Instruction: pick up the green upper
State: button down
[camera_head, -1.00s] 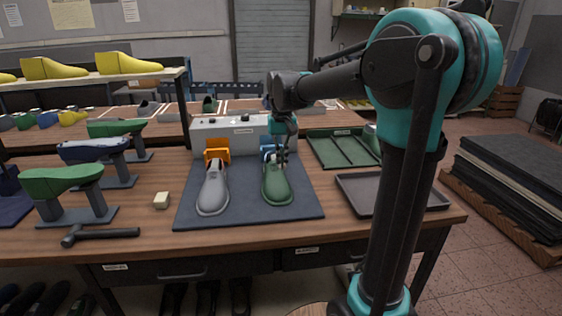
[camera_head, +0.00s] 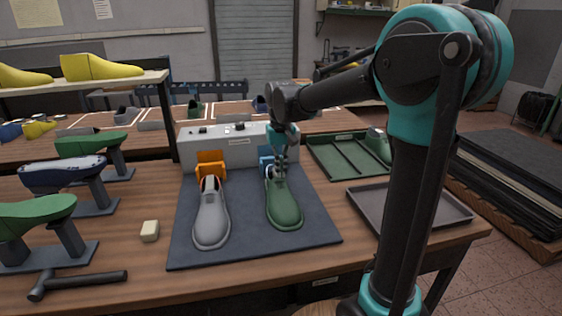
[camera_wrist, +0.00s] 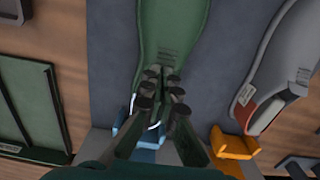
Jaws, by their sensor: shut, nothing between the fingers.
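The green upper (camera_head: 284,207) lies on the dark mat (camera_head: 250,248), its toe towards the front and its heel end at the blue clamp (camera_head: 265,160). My gripper (camera_head: 281,176) points down over the heel part of the green upper. In the wrist view my gripper (camera_wrist: 160,78) is shut with nothing between its fingers, and the green upper (camera_wrist: 168,35) extends away beyond the fingertips. The fingers hide part of the heel opening. I cannot tell whether the fingertips touch the upper.
A grey upper (camera_head: 211,220) lies left of the green one, by an orange clamp (camera_head: 211,163). A grey machine box (camera_head: 225,143) stands behind. An empty dark tray (camera_head: 410,207) and a green divided tray (camera_head: 345,158) are at right. A hammer (camera_head: 80,282) lies front left.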

aim_at(282, 187)
jog(key=shift+f, duration=2.25)
jog(key=shift+s+d, duration=0.2)
jog(key=shift+s, duration=0.9)
jog(key=shift+r, duration=0.1)
